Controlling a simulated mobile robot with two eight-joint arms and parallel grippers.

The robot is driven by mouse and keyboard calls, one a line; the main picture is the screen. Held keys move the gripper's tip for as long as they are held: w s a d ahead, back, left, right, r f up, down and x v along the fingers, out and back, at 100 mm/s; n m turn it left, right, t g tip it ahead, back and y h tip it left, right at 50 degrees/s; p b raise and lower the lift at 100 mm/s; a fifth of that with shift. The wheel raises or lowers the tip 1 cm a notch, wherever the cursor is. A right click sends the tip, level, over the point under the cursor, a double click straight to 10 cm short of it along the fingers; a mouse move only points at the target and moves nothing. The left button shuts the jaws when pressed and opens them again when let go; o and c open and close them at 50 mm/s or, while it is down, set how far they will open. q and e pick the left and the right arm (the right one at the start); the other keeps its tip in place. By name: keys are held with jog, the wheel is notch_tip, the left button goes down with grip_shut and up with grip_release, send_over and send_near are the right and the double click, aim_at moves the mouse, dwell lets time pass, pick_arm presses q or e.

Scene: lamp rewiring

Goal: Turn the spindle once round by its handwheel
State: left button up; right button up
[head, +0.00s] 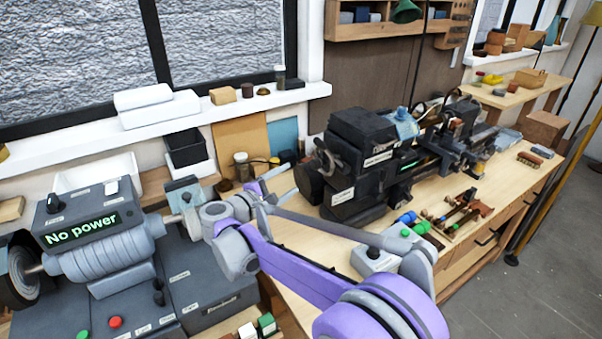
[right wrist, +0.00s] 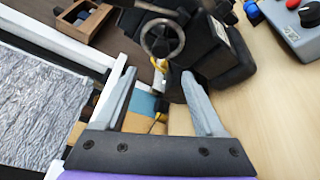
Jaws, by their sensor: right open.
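The handwheel (right wrist: 162,37) is a dark ring with spokes on the end of the black lathe in the right wrist view. In the head view, the dark round end (head: 308,182) of the lathe (head: 362,150) faces my right gripper (head: 289,181). In the right wrist view my right gripper (right wrist: 159,76) is open, with its two grey fingers apart. The wheel appears beyond the fingertips, and nothing is held between them. My left gripper is not in view.
A grey machine (head: 105,230) with a lit "No power" display stands at the left. A control box (head: 375,262) with a green button sits on the bench in front of the lathe. Tools (head: 460,212) lie to its right. The window sill (head: 215,110) runs behind.

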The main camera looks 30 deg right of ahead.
aim_at(314, 165)
jog(key=w+d+m+b, duration=0.1)
jog(key=d+m, duration=0.2)
jog(key=m, duration=0.8)
jog(key=w+d+m+g+b, duration=0.1)
jog(key=d+m, duration=0.3)
jog(key=m, duration=0.7)
jog(key=w+d+f+m+y+b, duration=0.1)
jog(key=w+d+m, duration=0.1)
jog(key=m, duration=1)
jog(key=shift+w+d+g, duration=0.35)
jog(key=shift+d+g, duration=0.05)
jog(key=shift+d, duration=0.35)
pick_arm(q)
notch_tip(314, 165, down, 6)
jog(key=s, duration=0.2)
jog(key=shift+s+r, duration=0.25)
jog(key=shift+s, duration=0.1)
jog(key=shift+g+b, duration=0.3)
pick_arm(e)
grip_shut()
